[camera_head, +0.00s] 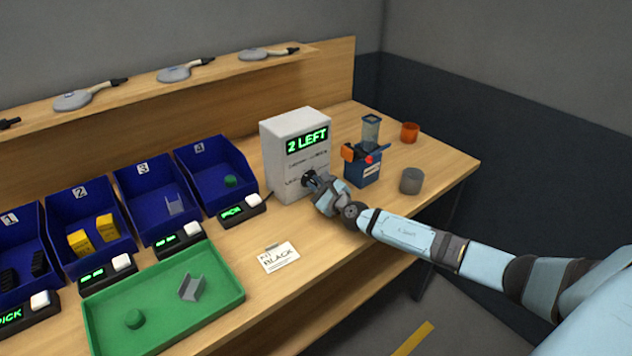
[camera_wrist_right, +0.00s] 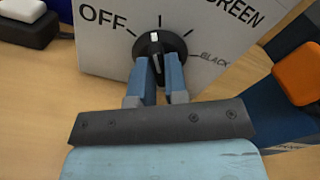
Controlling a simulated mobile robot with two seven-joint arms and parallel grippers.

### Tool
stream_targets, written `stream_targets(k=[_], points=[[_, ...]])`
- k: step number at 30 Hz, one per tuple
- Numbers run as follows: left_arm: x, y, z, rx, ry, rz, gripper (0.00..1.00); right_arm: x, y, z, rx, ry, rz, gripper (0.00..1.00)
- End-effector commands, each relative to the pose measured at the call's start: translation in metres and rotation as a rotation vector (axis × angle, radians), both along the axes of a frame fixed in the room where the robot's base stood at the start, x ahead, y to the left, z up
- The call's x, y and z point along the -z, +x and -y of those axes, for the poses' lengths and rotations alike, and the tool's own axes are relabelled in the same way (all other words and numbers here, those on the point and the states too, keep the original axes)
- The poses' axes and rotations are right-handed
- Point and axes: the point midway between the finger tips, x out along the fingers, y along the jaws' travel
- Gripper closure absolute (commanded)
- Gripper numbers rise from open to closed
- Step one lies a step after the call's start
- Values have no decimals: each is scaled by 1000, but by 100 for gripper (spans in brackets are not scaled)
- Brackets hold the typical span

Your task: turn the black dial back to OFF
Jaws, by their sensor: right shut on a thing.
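The black dial (camera_wrist_right: 157,50) is on the front face of a white box (camera_head: 284,151) whose green display reads "2 LEFT". In the right wrist view its raised grip carries a white mark pointing roughly up, between the OFF label (camera_wrist_right: 104,17) on the left and the GREEN label (camera_wrist_right: 234,12) on the upper right. A BLACK label (camera_wrist_right: 215,57) is at the right. My right gripper (camera_wrist_right: 158,68) is shut on the dial's grip, one blue finger on each side. My left gripper is not in view.
A blue device (camera_head: 362,172) with a clear hopper stands right of the box, near a grey cylinder (camera_head: 411,181) and an orange cup (camera_head: 410,132). Blue bins (camera_head: 217,164), a green tray (camera_head: 226,262) and a "BLACK" card (camera_head: 279,257) are to the left and front.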

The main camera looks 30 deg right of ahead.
Motion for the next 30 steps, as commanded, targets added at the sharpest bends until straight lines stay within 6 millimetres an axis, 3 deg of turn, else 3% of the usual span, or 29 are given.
stream_targets(k=[15,30], points=[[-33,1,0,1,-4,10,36,-2,0,0,0,-438,33,100],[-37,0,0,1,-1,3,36,0,0,0,0,-606,46,100]])
